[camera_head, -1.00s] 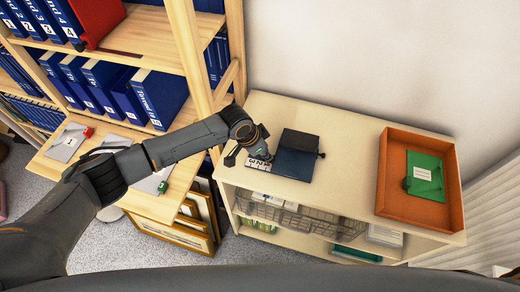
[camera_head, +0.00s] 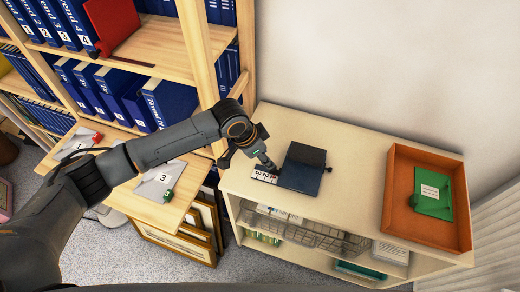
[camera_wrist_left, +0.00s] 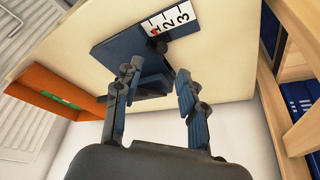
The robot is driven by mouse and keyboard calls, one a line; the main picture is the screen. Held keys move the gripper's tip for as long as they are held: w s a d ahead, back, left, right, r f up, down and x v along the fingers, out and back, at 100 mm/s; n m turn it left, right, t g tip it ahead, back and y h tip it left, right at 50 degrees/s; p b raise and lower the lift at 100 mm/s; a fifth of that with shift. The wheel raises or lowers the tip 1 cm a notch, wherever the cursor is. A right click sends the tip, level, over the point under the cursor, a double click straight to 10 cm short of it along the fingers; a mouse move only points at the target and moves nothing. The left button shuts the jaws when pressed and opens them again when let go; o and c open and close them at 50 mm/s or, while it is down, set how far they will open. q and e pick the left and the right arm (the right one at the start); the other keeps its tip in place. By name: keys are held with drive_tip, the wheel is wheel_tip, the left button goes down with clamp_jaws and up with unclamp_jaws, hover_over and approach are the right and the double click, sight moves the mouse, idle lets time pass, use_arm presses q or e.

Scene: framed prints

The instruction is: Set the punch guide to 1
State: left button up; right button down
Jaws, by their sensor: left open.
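The dark blue punch (camera_head: 302,172) sits on the top of the low cabinet, and it also shows in the left wrist view (camera_wrist_left: 112,47). Its white guide strip (camera_head: 264,175), numbered 1, 2, 3, sticks out at its left side. In the left wrist view the strip (camera_wrist_left: 174,20) has a small red mark by the 1, and a dark round knob (camera_wrist_left: 157,45) sits near that end. My left gripper (camera_head: 268,163) is open beside the punch, over the strip's inner end. In the left wrist view its fingers (camera_wrist_left: 157,76) are apart with the knob beyond them. Contact cannot be told.
A wooden shelf (camera_head: 165,52) with blue binders rises at the left. A wire basket (camera_head: 305,229) is below. Cabinet top between punch and tray is clear.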

use_arm(q)
drive_tip(key=shift+v, duration=2.2)
drive_tip(key=shift+s, duration=0.1)
drive_tip(key=s+d+f+n+t+h, duration=0.1)
drive_tip(key=s+d+n+h, duration=0.15)
drive_tip(key=s, duration=0.75)
drive_tip(key=s+a+f+n+y, duration=0.2)
drive_tip(key=s+a+n+y, duration=0.15)
drive_tip(key=s+a, duration=0.55)
drive_tip(key=s+a+f+n+y, duration=0.3)
drive_tip(key=s+a+n, duration=0.2)
drive_tip(key=a, duration=0.8)
wheel_tip(320, 180, down, 29)
drive_tip(key=s+b, duration=0.2)
drive_tip(key=s+a+f+g+b, duration=0.1)
drive_tip(key=s+a+f+g, duration=0.1)
drive_tip(key=s+f, duration=1.3)
drive_tip(key=shift+s+a+f+m, duration=0.2)
drive_tip(key=shift+s+f+m, duration=0.2)
drive_tip(key=shift+s, duration=0.2)
